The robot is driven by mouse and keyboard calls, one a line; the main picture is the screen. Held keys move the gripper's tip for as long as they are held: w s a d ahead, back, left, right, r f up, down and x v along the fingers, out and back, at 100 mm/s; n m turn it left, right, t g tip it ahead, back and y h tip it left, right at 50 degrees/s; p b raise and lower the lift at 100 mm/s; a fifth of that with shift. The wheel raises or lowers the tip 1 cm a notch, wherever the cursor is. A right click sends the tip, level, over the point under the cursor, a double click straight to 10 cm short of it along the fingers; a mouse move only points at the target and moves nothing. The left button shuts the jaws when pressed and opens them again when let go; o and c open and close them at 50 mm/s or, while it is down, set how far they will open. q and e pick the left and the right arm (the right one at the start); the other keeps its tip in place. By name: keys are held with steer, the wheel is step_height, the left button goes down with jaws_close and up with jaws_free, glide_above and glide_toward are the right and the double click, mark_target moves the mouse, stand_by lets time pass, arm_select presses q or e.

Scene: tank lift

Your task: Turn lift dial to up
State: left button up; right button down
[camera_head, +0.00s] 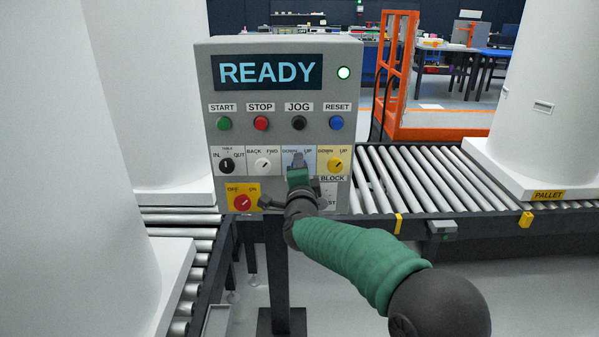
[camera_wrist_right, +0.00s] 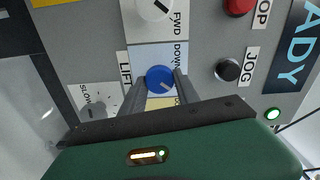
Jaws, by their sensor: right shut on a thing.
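The blue lift dial (camera_wrist_right: 159,78) sits on the control panel, under the DOWN and UP labels. In the wrist view it lies between the fingers of my right gripper (camera_wrist_right: 159,84), which is shut on it. The dial's light mark slants to the lower right there, on the side away from the DOWN label; the UP label is hidden in that view. In the head view my right gripper (camera_head: 297,165) reaches the dial from below and covers most of it. My left gripper is not in view.
The grey control panel (camera_head: 283,87) shows READY with a lit green lamp (camera_head: 344,73). The black (camera_head: 226,165), white (camera_head: 263,164) and yellow (camera_head: 335,164) dials sit beside the lift dial. A red dial (camera_head: 243,201) is below. Roller conveyors (camera_head: 400,180) stand behind.

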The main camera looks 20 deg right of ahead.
steer(key=shift+f, duration=0.3)
steer(key=c, duration=1.2)
jaws_free()
steer(key=o, duration=0.3)
steer(key=shift+d+r, duration=0.1)
steer(key=shift+r, duration=0.05)
steer(key=shift+s, duration=0.1)
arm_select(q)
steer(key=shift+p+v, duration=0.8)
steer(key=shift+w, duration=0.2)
arm_select(e)
steer(key=v, duration=1.6)
steer(key=shift+s, duration=0.3)
